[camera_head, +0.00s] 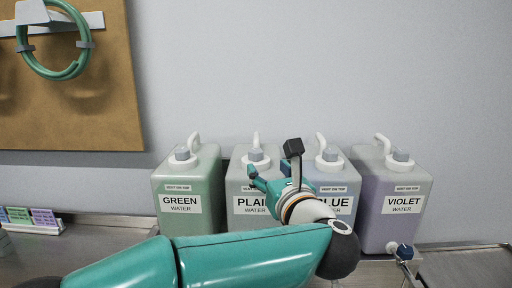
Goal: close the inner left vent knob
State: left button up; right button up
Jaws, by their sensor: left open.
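The inner left container, labelled PLAIN WATER (240,178), stands second from the left. Its vent knob (256,155) is a pale grey and white cap on top, in front of the white handle. My left gripper (262,178) is teal and open, in front of this container's upper right part and just below and beside the knob. It holds nothing that I can see. I cannot tell whether a fingertip touches the container. The wrist and forearm hide the lower parts of the PLAIN and BLUE containers. My right gripper is not in view.
The GREEN container (188,220) is at left, the BLUE container (340,178) and VIOLET container (400,228) at right, each with a vent knob. A green hose (55,72) hangs on a brown board. The wall above is clear.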

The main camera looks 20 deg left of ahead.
aim_at(253, 155)
pick_arm(q)
jog(key=p+x, duration=0.3)
jog(key=x, duration=0.7)
jog(key=shift+w+a, duration=0.1)
jog(key=shift+w, duration=0.05)
grip_shut()
jog(key=shift+f+b, duration=0.1)
jog(key=shift+b, duration=0.3)
jog(key=m+t+h+b, duration=0.1)
jog(key=m+h+b, duration=0.1)
jog(key=b, duration=0.1)
jog(key=m+t+h+b, duration=0.1)
jog(key=h+b, duration=0.2)
jog(key=shift+a+f+m+b, duration=0.1)
jog(key=shift+f+m+b, duration=0.05)
jog(key=shift+m+b, duration=0.25)
jog(key=m+t+h+b, duration=0.1)
jog(key=m+h, duration=0.1)
jog(key=h, duration=0.1)
jog(key=shift+h+b, duration=0.3)
jog(key=shift+h, duration=0.1)
jog(key=shift+m+h+b, duration=0.35)
jog(key=shift+m+h, duration=0.55)
jog(key=shift+h, duration=0.3)
jog(key=shift+r, duration=0.25)
